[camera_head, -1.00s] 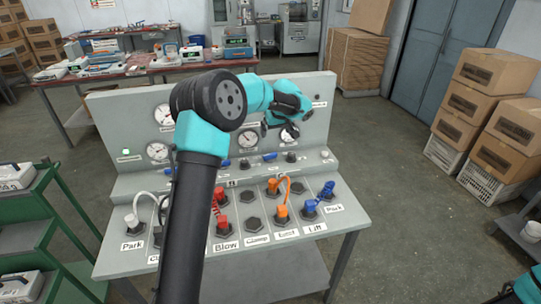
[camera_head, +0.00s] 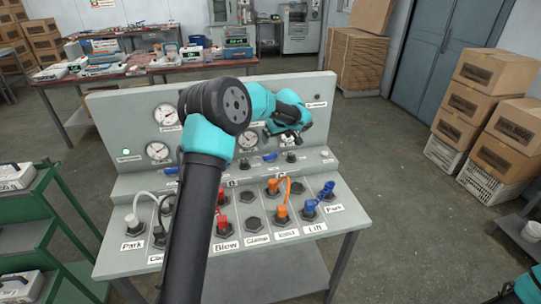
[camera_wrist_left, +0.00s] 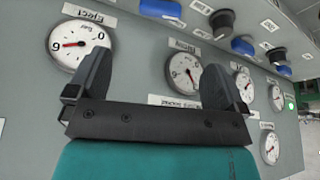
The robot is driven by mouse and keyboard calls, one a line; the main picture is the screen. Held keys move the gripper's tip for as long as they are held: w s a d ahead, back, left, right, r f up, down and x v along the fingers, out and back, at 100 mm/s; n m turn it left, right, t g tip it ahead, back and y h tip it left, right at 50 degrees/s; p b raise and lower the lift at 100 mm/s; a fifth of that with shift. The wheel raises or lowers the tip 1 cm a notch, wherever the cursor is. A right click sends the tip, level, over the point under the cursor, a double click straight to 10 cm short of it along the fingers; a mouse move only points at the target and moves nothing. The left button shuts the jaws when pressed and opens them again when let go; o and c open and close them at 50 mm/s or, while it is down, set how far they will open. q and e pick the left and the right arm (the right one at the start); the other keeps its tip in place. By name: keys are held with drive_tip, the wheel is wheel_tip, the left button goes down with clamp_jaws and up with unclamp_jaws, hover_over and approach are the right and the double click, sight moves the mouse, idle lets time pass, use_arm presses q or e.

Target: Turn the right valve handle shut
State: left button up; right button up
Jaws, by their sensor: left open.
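The grey press console (camera_head: 120,200) has a row of small knobs and blue handles on its ledge. A blue valve handle (camera_head: 269,157) lies right of centre, below my left gripper, and another blue handle (camera_head: 171,170) is at the left, partly behind my arm. My left gripper (camera_head: 286,139) is in front of the upright gauge panel, apart from the handles. In the left wrist view its open fingers (camera_wrist_left: 157,68) have nothing between them. Blue handles (camera_wrist_left: 242,45) show beyond them there. My right gripper is out of view.
Round gauges (camera_head: 158,150) fill the upright panel. Plugs with cables, such as the orange one (camera_head: 281,210), stand on the sloping front. A green cart (camera_head: 25,235) is at the left, and cartons (camera_head: 490,75) are at the right.

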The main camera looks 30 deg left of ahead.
sight(270, 154)
use_arm(q)
drive_tip(key=x, duration=1.3)
drive_tip(key=shift+f, duration=0.3)
drive_tip(key=c, duration=0.9)
drive_tip(key=shift+m+t+h, duration=0.4)
drive_tip(key=shift+m+t, duration=0.1)
drive_tip(key=shift+m, duration=1.1)
